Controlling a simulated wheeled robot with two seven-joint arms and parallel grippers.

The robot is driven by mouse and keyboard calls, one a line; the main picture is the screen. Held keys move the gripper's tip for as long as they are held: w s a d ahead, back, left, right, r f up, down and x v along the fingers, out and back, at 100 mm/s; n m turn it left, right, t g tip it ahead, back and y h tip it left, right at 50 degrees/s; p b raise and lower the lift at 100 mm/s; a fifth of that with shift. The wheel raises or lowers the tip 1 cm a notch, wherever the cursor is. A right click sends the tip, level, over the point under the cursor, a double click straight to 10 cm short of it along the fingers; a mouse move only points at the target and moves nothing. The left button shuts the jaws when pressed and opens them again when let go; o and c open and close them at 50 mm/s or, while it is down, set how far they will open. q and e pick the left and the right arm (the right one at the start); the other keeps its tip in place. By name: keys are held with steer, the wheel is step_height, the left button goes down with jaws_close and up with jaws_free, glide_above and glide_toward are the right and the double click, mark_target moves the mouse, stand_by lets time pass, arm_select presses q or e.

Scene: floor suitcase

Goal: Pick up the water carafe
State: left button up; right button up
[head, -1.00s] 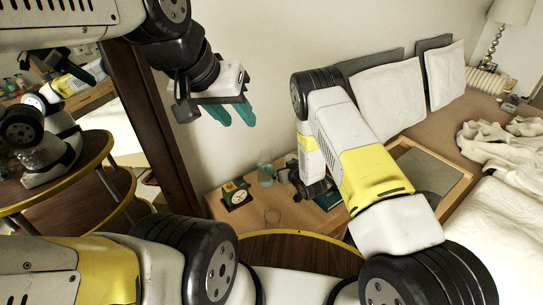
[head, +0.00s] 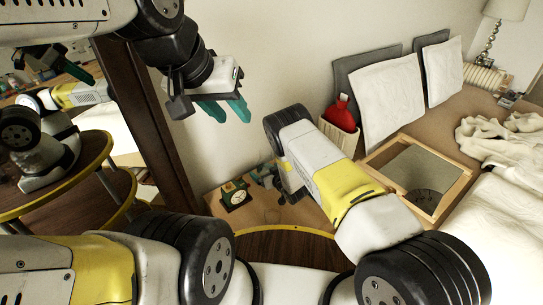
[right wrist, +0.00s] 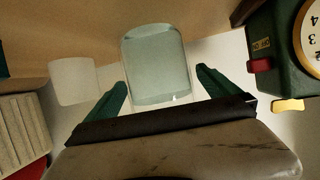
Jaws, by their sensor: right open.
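The water carafe (right wrist: 157,60), clear glass with a pale blue-green tint, lies between the two green fingertips of my right gripper (right wrist: 162,84) in the right wrist view. The jaws are open, with a visible gap on each side of the glass. In the head view the carafe is mostly hidden by my right wrist, above the wooden bedside table (head: 262,211). My left gripper (head: 225,111) hangs in the air near the wall, its two green fingers apart and empty.
A green clock (head: 235,195) stands on the table left of my right gripper; it fills the right side of the right wrist view (right wrist: 290,50). A small clear glass (right wrist: 75,80) stands left of the carafe there.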

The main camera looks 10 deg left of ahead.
mark_target(266, 165)
steer(key=c, duration=1.8)
steer(key=shift+r, duration=0.15)
steer(key=c, duration=0.3)
steer(key=shift+w+r, duration=0.1)
steer(key=shift+r, duration=1.7)
steer(key=s+d, duration=0.3)
steer(key=s+d+r, duration=0.1)
steer(key=s+d, duration=0.7)
steer(key=shift+s+d+r, duration=0.1)
steer(key=shift+d+r, duration=0.05)
steer(key=shift+d, duration=0.1)
